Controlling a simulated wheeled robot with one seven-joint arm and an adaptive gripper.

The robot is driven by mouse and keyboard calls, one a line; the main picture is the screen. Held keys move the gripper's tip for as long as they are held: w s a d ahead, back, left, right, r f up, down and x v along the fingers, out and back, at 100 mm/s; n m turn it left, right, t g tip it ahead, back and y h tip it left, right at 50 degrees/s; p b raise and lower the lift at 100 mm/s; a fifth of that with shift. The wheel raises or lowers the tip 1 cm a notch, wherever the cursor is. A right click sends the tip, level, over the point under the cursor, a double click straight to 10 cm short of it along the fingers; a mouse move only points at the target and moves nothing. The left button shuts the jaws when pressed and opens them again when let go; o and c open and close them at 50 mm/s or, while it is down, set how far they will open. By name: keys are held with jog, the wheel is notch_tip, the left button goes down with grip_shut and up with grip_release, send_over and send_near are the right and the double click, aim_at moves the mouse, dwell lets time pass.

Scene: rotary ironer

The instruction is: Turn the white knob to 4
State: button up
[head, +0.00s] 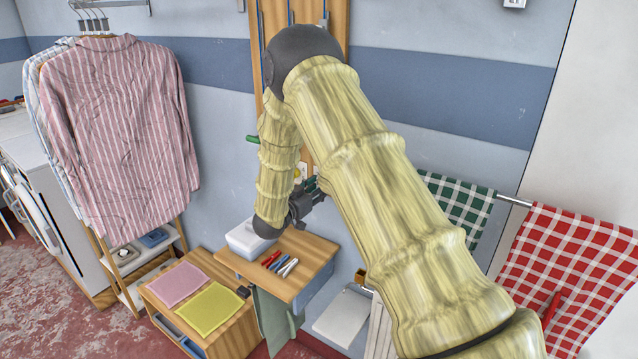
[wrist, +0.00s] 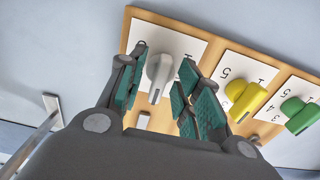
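The white knob (wrist: 160,72) sits on a white dial card (wrist: 185,45) at the left end of a wooden board in the wrist view. Its long grip points down and slightly left in that picture. My gripper (wrist: 159,80) is open, with one teal-padded finger on each side of the knob and a visible gap on both sides. Most of the card's numbers are hidden behind the fingers, so the setting cannot be read. In the head view my gripper (head: 308,198) is at the wall above a small wooden shelf, and my arm blocks sight of the white knob.
A yellow knob (wrist: 246,99) and a green knob (wrist: 300,114) are on the same board (wrist: 205,38), right of my gripper. Below, a wooden shelf (head: 312,252) bears a white box (head: 245,240) and several pens. Checked cloths hang at right.

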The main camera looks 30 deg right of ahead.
jog(key=shift+w+d, duration=0.3)
jog(key=shift+d, duration=0.35)
jog(key=c, duration=0.6)
jog(key=shift+c, duration=0.2)
jog(key=shift+f+b, duration=0.1)
jog(key=shift+b, duration=0.2)
